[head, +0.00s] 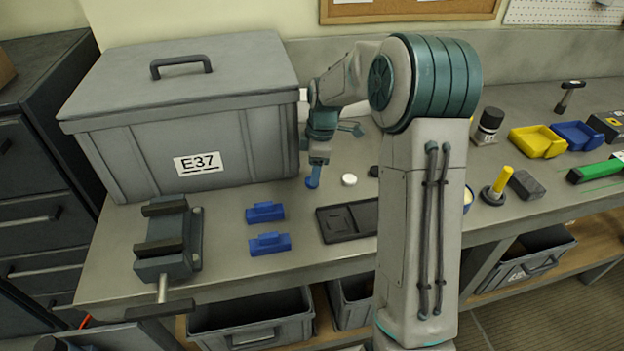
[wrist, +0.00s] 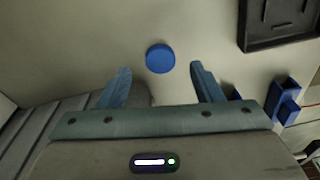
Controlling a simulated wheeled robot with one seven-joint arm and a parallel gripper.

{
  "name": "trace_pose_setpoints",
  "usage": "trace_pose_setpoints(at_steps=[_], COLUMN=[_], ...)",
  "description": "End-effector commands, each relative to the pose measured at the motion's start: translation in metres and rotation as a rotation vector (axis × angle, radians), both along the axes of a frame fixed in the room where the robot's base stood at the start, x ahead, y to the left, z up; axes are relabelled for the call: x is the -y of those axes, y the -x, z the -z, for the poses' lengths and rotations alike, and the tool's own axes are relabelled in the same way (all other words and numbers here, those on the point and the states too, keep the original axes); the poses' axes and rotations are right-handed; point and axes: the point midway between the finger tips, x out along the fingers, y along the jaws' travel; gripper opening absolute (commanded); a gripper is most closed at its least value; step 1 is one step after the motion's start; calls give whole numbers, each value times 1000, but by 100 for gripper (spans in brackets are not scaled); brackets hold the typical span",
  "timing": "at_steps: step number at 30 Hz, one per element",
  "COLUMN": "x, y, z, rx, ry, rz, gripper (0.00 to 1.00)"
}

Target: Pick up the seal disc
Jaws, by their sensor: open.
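A round blue disc, which I take to be the seal disc, lies flat on the bench in the wrist view (wrist: 160,58). It is centred just beyond the fingertips of my gripper (wrist: 160,74), which is open and empty. The fingers stand apart on either side, and neither touches the disc. In the head view, my gripper (head: 317,163) points down beside the grey crate, and the blue disc (head: 312,183) shows at its tips, partly hidden. The remaining height between fingertips and bench is hard to judge.
The grey crate marked E37 (head: 150,155) stands close left of my gripper. A white disc (head: 349,180) and a black disc (head: 374,171) lie to the right. Two blue blocks (head: 266,212) and a dark tray (head: 345,221) lie in front, and a vise (head: 165,245) stands front left.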

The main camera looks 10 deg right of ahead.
Motion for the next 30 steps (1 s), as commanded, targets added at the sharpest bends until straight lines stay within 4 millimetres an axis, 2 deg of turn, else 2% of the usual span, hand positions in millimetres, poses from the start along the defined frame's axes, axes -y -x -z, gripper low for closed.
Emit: trace_pose_setpoints(at_steps=[3,6,13,14,18,19,30], x=[-2,-3,-4,-3,-3,-3,-3], y=[1,0,0,0,0,0,0], z=[17,25,28,28,27,27,24], rx=[-3,-1,1,1,1,1,2], ry=[-1,0,0,0,0,0,0], rz=[0,0,0,0,0,0,0], gripper=[59,59,59,56,18,12,12])
